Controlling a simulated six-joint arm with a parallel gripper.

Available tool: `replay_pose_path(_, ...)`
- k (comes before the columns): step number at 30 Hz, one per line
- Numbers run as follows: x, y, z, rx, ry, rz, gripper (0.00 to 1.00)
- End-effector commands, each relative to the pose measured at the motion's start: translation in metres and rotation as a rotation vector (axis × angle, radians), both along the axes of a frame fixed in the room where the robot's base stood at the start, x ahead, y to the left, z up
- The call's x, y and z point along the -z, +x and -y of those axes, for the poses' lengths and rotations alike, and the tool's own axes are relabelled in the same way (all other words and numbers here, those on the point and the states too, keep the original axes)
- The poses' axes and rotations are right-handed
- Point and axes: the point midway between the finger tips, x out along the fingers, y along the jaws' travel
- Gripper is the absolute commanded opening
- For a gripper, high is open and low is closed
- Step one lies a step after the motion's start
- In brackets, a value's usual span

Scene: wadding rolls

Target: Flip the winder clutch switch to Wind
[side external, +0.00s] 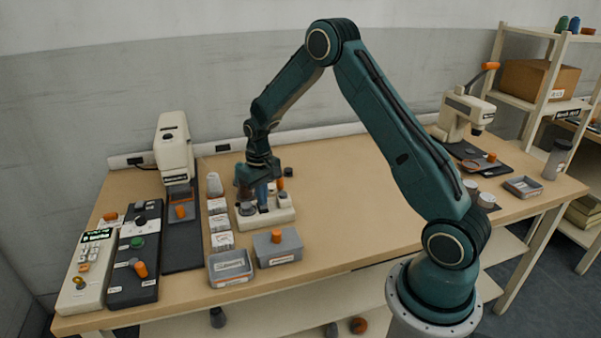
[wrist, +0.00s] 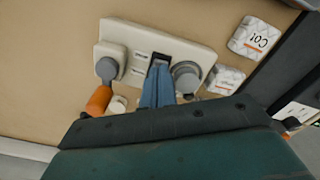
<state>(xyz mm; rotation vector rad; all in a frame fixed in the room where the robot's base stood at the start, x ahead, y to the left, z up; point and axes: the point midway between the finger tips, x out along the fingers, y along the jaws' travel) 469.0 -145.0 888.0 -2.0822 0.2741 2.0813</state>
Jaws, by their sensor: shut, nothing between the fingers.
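A cream switch panel (side external: 283,215) stands on the bench below my gripper (side external: 262,194); it also shows in the wrist view (wrist: 119,31). In the wrist view, my gripper's blue fingers (wrist: 157,75) are shut, with nothing between them. The labels are too small to read, so which control is the clutch switch is unclear.
White wadding packs (side external: 221,241) lie left of the panel. A grey box with an orange knob (side external: 278,247) and an open grey tray (side external: 230,267) are in front. A black control box (side external: 133,257) and a white machine (side external: 174,148) stand further left. The bench's middle (side external: 345,190) is clear.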

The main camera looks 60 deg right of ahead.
Motion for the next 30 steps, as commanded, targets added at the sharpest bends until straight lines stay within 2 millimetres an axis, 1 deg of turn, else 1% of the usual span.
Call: replay_pose_path(30,0.011,0.0,0.0,0.0,0.0,-0.001,0.0)
